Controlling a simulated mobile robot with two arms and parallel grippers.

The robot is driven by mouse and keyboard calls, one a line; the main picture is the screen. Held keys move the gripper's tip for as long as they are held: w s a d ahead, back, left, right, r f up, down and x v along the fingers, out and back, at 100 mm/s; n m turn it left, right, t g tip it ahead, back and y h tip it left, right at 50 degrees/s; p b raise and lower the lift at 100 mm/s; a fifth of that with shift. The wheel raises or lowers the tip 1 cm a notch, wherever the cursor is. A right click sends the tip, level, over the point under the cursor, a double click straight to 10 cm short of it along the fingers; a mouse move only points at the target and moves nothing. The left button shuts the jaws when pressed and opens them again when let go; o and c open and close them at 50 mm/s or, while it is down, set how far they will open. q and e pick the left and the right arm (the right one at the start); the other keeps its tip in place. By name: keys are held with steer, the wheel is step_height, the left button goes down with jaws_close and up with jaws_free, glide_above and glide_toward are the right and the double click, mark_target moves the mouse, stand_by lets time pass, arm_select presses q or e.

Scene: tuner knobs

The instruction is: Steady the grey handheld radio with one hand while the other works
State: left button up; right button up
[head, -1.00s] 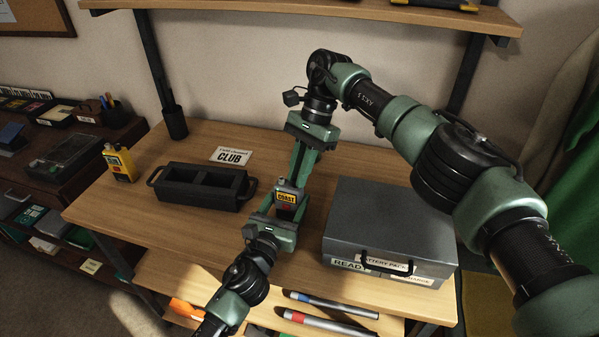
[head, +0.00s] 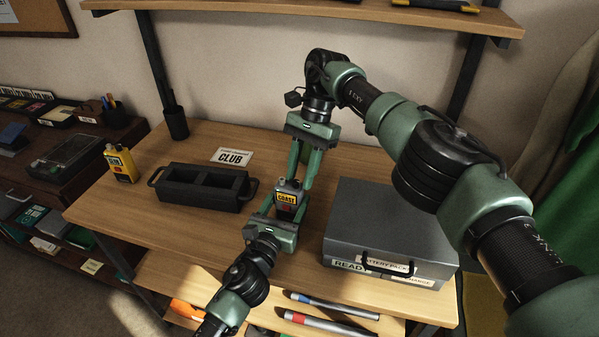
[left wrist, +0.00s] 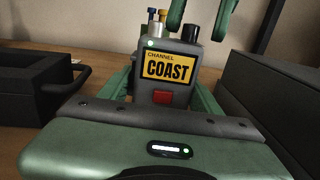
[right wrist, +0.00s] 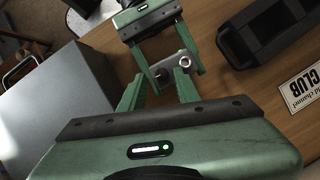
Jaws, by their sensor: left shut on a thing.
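The grey handheld radio (head: 286,198) stands upright on the wooden table, with a yellow COAST label and a red button on its front. My left gripper (head: 284,207) is shut on its body from the front. The left wrist view shows the radio's front (left wrist: 168,72) close up, with a black knob (left wrist: 191,33) and thinner posts on top. My right gripper (head: 301,182) comes from above and behind, fingers apart, by the radio's top. In the right wrist view its open fingers (right wrist: 157,92) hold nothing visible near the top knobs.
A black two-slot holder (head: 171,192) stands left of the radio, and a grey battery case (head: 385,215) stands close on its right. A yellow radio (head: 120,163) is at the far left. A CLUB card (head: 232,156) lies behind the holder.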

mark_target(296, 181)
steer(key=shift+a, duration=0.2)
steer(key=shift+r, duration=0.1)
steer(key=shift+a+r+m, duration=0.15)
steer(key=shift+r+m, duration=0.4)
steer(key=shift+m, duration=0.55)
step_height(296, 181, up, 4)
steer(key=m+t+h, duration=0.1)
steer(key=m, duration=0.7)
steer(key=shift+a+r, duration=0.1)
steer(key=shift+a, duration=0.05)
step_height(296, 181, up, 6)
steer(key=f+m+t+h, duration=0.1)
steer(key=m+t+h, duration=0.1)
steer(key=m, duration=1.1)
steer(key=f, duration=1)
steer(key=shift+s+f, duration=0.35)
steer(key=shift+s, duration=0.05)
steer(key=shift+a, duration=0.1)
jaws_close()
